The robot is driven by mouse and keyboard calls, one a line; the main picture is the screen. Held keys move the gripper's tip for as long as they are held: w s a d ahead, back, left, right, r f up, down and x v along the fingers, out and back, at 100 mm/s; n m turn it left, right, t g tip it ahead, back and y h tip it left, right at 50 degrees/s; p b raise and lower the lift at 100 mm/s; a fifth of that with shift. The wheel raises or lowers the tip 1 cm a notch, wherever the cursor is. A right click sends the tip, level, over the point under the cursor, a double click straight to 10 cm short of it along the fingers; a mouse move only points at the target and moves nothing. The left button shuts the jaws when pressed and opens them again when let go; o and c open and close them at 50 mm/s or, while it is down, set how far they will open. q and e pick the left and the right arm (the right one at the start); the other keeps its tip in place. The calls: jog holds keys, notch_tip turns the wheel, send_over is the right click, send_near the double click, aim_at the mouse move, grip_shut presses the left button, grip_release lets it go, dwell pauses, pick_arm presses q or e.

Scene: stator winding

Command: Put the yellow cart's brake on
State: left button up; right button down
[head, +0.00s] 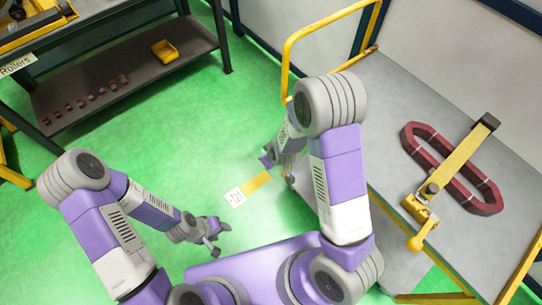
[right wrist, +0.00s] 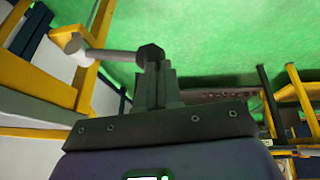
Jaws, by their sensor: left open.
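The yellow cart has a grey deck (head: 380,85) at the right of the head view and a tall yellow handle frame (head: 289,70). A yellow lever with a rounded end (head: 417,241) sticks out over the deck's near edge; I cannot tell whether it is the brake. My left gripper (head: 214,236) is open and empty above the green floor, well left of the cart. My right gripper (head: 277,160) is beside the cart's left side, partly hidden by its arm.
A dark red oval coil (head: 415,150) lies on the deck under a yellow bar (head: 465,155). A dark shelf unit (head: 130,75) with red rollers and a yellow bin (head: 165,51) stands at the upper left.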

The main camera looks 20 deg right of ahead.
jog(key=shift+s+a+f, duration=0.1)
jog(key=shift+s+f, duration=0.15)
jog(key=s+a+r+p, duration=0.3)
jog(key=s+r+p, duration=0.3)
jog(key=r, duration=0.4)
jog(key=shift+s+a+r, duration=0.25)
jog(key=shift+r, duration=0.05)
jog(key=s+f+m+g+y, duration=0.3)
jog(key=s+f+m, duration=0.4)
jog(key=s+f, duration=0.4)
jog(key=shift+f+g, duration=0.9)
jog(key=shift+f, duration=0.4)
